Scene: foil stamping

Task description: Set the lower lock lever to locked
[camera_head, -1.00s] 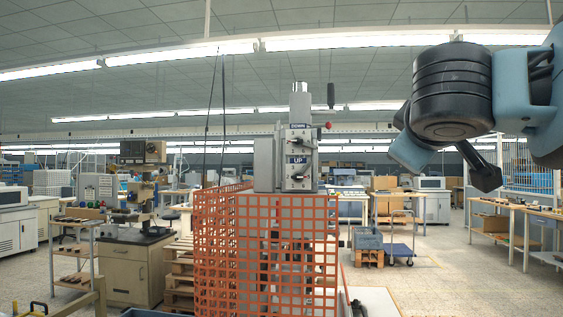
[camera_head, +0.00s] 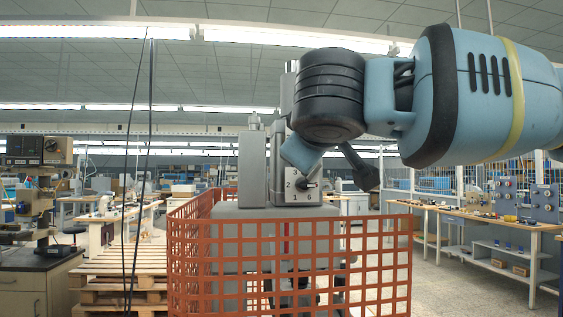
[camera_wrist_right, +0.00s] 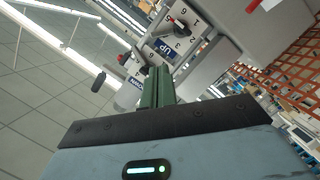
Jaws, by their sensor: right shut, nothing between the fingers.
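The grey press head (camera_head: 255,170) stands behind an orange mesh guard. Its lower numbered dial with a dark pointer (camera_head: 312,184) shows in the head view; my wrist hides the upper front. The wrist view, tilted, shows this dial (camera_wrist_right: 180,24), the blue UP plate (camera_wrist_right: 166,50) and the DOWN plate (camera_wrist_right: 137,83). A red-tipped part (camera_wrist_right: 121,59) sits near the DOWN plate, and another red end (camera_wrist_right: 252,5) is at the top. I cannot tell which is the lower lock lever. My right gripper's green fingers (camera_wrist_right: 157,75) are shut and empty, pointing towards the panel; contact cannot be told.
The orange mesh guard (camera_head: 290,260) rises in front of the press. Wooden pallets (camera_head: 115,280) are stacked to its left. A bench (camera_head: 470,215) with parts stands at the right. Dark cables (camera_head: 137,170) hang at the left. Open floor shows between guard and right bench.

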